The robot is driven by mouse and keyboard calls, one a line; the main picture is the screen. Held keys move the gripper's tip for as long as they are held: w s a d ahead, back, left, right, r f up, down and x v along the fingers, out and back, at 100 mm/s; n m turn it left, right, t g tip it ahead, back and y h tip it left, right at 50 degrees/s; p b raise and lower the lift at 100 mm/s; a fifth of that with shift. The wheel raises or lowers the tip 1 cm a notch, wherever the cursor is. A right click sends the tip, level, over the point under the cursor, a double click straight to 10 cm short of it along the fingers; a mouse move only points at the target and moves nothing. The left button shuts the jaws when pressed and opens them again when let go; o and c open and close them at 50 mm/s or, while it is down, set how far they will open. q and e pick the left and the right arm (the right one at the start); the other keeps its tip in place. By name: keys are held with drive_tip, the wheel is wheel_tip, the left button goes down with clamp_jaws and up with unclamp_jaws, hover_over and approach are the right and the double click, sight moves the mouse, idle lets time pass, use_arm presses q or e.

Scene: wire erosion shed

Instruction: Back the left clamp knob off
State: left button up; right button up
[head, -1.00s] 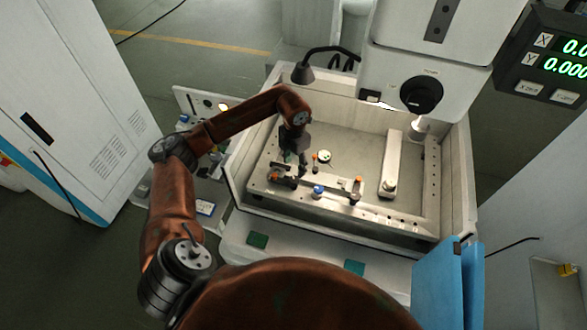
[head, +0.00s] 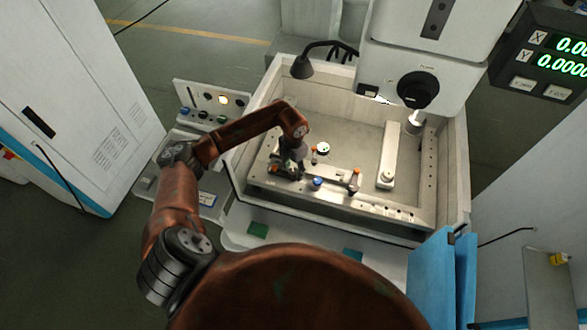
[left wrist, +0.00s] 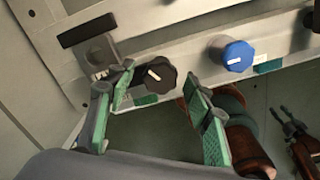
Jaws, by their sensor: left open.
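The left clamp knob is black with a white line (left wrist: 160,74). It sits on the pale clamp rail (left wrist: 190,52) in the left wrist view. My left gripper (left wrist: 158,84) is open, with one green-padded finger on each side of this knob and gaps between the pads and the knob. In the head view my left gripper (head: 287,170) is over the left end of the rail and hides most of that knob. A blue knob (head: 317,183) stands to the right; it also shows in the left wrist view (left wrist: 237,55). A dark, gripper-like shape (left wrist: 292,132), possibly my right gripper, shows low at right.
The rail is inside a walled work tank (head: 350,228). A dark lamp (head: 303,66) hangs at its back left, and a machine head with a black dial (head: 418,90) is above the back right. An orange-topped post (head: 354,180) stands right of the blue knob.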

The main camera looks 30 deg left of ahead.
use_arm(q)
drive_tip(key=shift+c, duration=0.6)
drive_tip(key=c, duration=1)
drive_tip(key=n+b, duration=0.2)
drive_tip(key=n, duration=0.1)
drive_tip(key=n+b, duration=0.1)
drive_tip(key=n, duration=0.1)
drive_tip(key=shift+n, duration=0.3)
drive_tip(key=n+b, duration=0.2)
drive_tip(key=n, duration=0.3)
drive_tip(key=shift+w+r+n, duration=0.1)
drive_tip(key=shift+n, duration=0.3)
